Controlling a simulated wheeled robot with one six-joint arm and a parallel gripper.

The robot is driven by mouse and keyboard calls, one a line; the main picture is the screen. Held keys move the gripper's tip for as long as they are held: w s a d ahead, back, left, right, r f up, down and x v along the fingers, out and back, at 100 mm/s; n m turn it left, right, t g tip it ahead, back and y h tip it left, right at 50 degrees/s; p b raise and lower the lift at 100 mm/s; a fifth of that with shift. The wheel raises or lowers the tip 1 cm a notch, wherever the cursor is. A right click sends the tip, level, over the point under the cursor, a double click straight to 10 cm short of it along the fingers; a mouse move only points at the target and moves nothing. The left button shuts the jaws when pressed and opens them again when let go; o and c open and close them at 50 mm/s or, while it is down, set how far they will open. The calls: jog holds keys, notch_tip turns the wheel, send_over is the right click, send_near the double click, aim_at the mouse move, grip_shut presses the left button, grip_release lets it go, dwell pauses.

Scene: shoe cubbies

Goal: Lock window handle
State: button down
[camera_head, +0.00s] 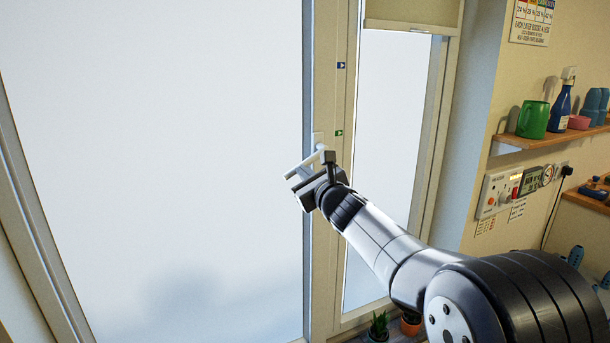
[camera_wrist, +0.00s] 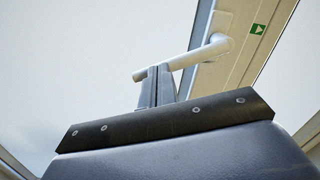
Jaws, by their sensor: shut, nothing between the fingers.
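The white window handle (camera_wrist: 195,56) is a bar lever on the cream window frame. In the wrist view it slants from its pivot at upper right down to a free end at left, near a green arrow sign (camera_wrist: 258,28). The handle also shows in the head view (camera_head: 307,160), pointing left and slightly down from its mount on the frame post. My gripper (camera_wrist: 157,70) is shut and empty. Its fingertips are at the lever's underside, close to the free end; I cannot tell whether they touch it. My gripper partly hides the handle in the head view.
A blue arrow sign (camera_head: 341,65) sits above the green one (camera_head: 339,133) on the frame post. A large pane (camera_head: 160,130) fills the left. At right are a shelf (camera_head: 540,138) with a green mug (camera_head: 533,120) and a control box (camera_head: 497,193). Small plants (camera_head: 379,325) stand below.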

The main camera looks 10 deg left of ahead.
dwell(0.9)
jog(key=s+d+f+b, duration=0.4)
jog(key=s+d+b, duration=0.1)
jog(key=s+d, duration=0.2)
jog(key=shift+s+d, duration=0.3)
jog(key=shift+s, duration=0.2)
dwell(0.3)
jog(key=w+a+n+p, duration=0.4)
jog(key=w+n+p, duration=0.1)
jog(key=w+p, duration=0.5)
jog(key=shift+w+p, duration=0.15)
jog(key=shift+p, duration=0.45)
dwell(0.3)
jog(key=shift+f+n, duration=0.1)
jog(key=shift+n, duration=0.2)
